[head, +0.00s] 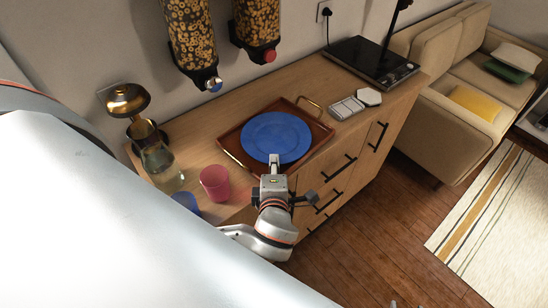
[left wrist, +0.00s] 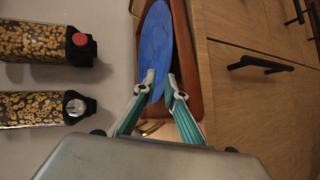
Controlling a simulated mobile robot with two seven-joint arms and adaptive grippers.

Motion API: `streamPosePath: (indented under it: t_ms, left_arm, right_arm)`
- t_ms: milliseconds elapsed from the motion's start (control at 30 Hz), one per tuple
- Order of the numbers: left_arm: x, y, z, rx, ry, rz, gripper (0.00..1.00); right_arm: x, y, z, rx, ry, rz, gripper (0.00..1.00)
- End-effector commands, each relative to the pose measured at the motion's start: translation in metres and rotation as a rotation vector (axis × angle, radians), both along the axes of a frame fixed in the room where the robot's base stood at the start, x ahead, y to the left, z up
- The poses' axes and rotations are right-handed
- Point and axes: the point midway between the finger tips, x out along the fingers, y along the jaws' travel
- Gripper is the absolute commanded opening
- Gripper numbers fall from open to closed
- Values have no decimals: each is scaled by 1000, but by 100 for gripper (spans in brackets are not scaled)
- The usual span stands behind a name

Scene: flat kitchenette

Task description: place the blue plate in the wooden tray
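The blue plate (head: 276,136) is over the wooden tray (head: 231,146) on the counter, within the tray's outline in the head view. Whether it rests on the tray floor or hangs slightly above cannot be told. My left gripper (head: 274,162) is at the plate's near rim. In the left wrist view, the two fingertips (left wrist: 160,86) are close together with the rim of the plate (left wrist: 156,45) between them. The tray (left wrist: 186,60) shows beyond it there. The tray has a brass handle at its far right corner. My right gripper is not in view.
A pink cup (head: 215,183), a blue cup (head: 186,201) and a glass carafe (head: 160,165) stand left of the tray. Two cereal dispensers (head: 191,40) hang above it.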

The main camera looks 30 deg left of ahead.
Motion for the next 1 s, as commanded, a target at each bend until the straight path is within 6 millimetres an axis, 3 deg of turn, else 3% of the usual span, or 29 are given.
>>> streamPosePath:
  t_ms: [200,400,1000]
  left_arm:
    - [-37,-23,17,-3,-1,0,11]
    - [-60,-38,27,-2,-3,0,11]
    - [-69,-43,33,1,-6,2,11]
  right_arm:
    - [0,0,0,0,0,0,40]
    - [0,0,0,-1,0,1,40]
    - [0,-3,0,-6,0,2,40]
